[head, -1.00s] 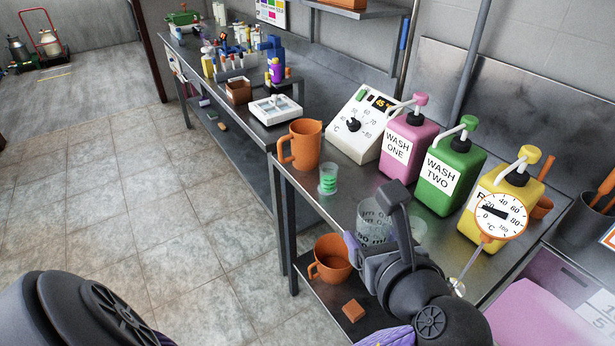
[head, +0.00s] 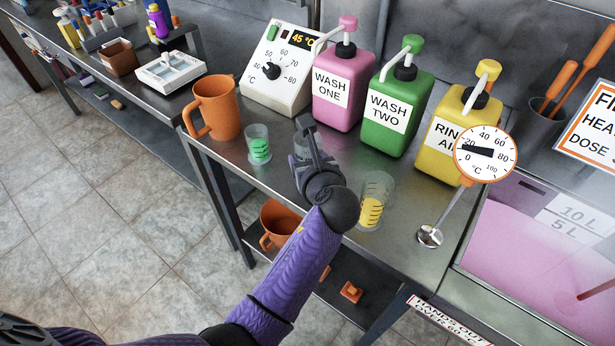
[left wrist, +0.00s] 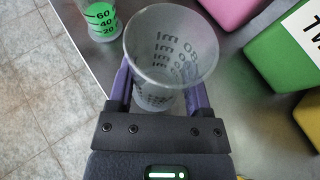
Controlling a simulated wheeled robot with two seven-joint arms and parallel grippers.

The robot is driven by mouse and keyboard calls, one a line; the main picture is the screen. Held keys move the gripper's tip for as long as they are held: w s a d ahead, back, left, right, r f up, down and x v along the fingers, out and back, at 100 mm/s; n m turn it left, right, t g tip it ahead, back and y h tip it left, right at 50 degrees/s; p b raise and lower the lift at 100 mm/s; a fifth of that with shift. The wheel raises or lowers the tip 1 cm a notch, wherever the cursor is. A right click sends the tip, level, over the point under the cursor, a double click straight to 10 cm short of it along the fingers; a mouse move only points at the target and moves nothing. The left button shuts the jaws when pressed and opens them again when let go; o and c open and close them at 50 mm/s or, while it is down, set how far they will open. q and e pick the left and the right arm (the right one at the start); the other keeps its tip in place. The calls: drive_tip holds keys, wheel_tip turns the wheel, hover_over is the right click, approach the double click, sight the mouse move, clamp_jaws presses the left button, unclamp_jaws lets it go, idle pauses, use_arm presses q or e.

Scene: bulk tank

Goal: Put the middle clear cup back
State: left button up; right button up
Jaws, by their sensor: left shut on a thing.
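The middle clear cup (left wrist: 172,45) is empty, with dark printed markings. The two purple fingers of my left gripper (left wrist: 160,90) are shut on it from either side. In the head view my left gripper (head: 312,150) hides most of this cup (head: 300,147) above the steel bench, between the other two cups. I cannot tell whether its base touches the bench. The cup with green liquid (head: 258,145) stands to its left; it also shows in the left wrist view (left wrist: 101,18). The cup with yellow liquid (head: 375,203) stands to its right. My right gripper is out of view.
An orange jug (head: 216,108) stands left of the cups. Pink (head: 342,88), green (head: 397,108) and yellow (head: 455,130) pump bottles line the back. A dial thermometer (head: 485,153) is at right. The bench's front edge runs close by the cups.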

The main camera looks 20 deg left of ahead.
use_arm(q)
wheel_tip(320, 180, down, 3)
drive_tip(key=shift+f+b, duration=0.1)
drive_tip(key=shift+b, duration=0.5)
drive_tip(key=shift+f, duration=0.2)
drive_tip(key=shift+r, duration=0.25)
drive_tip(key=o, duration=1.3)
drive_tip(key=shift+f, duration=0.15)
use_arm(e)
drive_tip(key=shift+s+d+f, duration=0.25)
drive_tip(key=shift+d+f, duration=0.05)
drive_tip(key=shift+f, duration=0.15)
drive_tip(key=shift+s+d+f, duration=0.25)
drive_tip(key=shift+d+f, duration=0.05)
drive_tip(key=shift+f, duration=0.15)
